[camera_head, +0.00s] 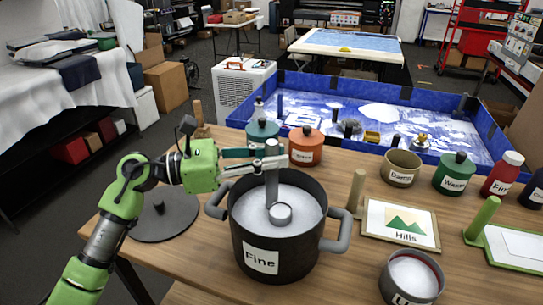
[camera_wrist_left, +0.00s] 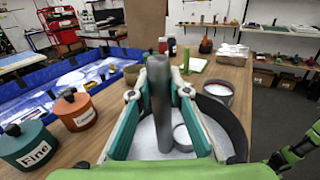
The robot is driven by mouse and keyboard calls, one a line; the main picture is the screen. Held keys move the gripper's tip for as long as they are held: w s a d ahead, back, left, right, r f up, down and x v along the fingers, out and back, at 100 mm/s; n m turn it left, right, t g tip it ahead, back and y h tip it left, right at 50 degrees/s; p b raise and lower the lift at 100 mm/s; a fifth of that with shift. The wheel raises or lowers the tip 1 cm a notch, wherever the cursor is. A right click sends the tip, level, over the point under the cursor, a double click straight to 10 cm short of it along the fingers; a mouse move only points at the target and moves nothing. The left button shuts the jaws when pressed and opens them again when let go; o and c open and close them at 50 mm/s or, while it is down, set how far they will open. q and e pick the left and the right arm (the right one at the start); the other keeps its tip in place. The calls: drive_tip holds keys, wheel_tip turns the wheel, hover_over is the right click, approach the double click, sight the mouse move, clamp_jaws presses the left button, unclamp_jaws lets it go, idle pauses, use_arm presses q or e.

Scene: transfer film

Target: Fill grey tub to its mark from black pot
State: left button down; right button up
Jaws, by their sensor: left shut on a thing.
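The black pot (camera_head: 290,262), labelled "Fine", stands on the wooden table and holds white powder. My left gripper (camera_head: 270,163) is shut on the upright grey handle of a ladle (camera_head: 271,187). The ladle's round cup (camera_head: 281,214) is down in the pot at the powder's surface; powder shows inside its rim. The wrist view shows the handle (camera_wrist_left: 160,105) between the fingers. The grey tub (camera_head: 408,289) is at the front right, cut off by the frame. It has white powder inside and a reddish band near its inner rim. My right gripper is not in view.
A dark lid (camera_head: 163,214) lies left of the pot. Teal (camera_head: 262,133) and orange (camera_head: 306,146) lidded pots stand behind it. Right are an olive bowl (camera_head: 401,168), a green "Waste" pot (camera_head: 454,174), a red bottle (camera_head: 502,174) and a "Hills" picture stand (camera_head: 402,222).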

use_arm(q)
drive_tip(key=shift+r, duration=0.1)
drive_tip(key=shift+r+p, duration=2.85)
drive_tip(key=shift+r, duration=2.5)
